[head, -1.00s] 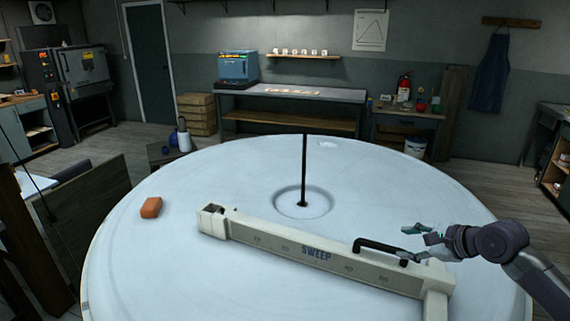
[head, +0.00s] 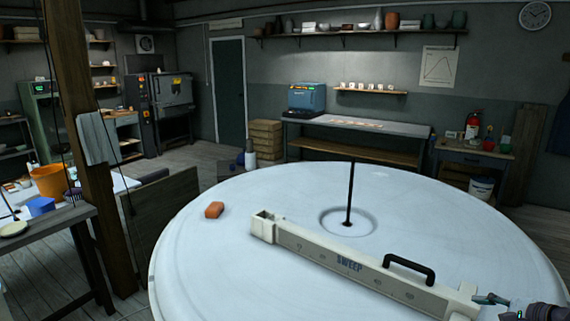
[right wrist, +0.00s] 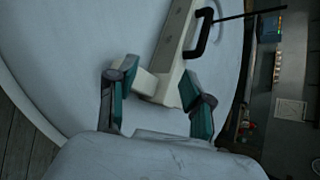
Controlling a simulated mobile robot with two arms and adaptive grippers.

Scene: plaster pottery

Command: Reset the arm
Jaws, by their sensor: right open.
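My right gripper (head: 490,300) is at the lower right of the head view, beside the right end of the white SWEEP bar (head: 330,262). The bar lies across the round white table (head: 200,265) and carries a black handle (head: 409,268). In the right wrist view the right gripper (right wrist: 152,95) is open, with its teal-lined fingers apart. The end of the bar (right wrist: 160,80) shows beyond and between them, and the black handle (right wrist: 203,35) is farther off, out of the fingers. My left gripper is not in view.
A thin black rod (head: 350,195) stands upright at the table's centre. A wooden post (head: 92,150) and a side table with an orange bucket (head: 49,182) stand at left.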

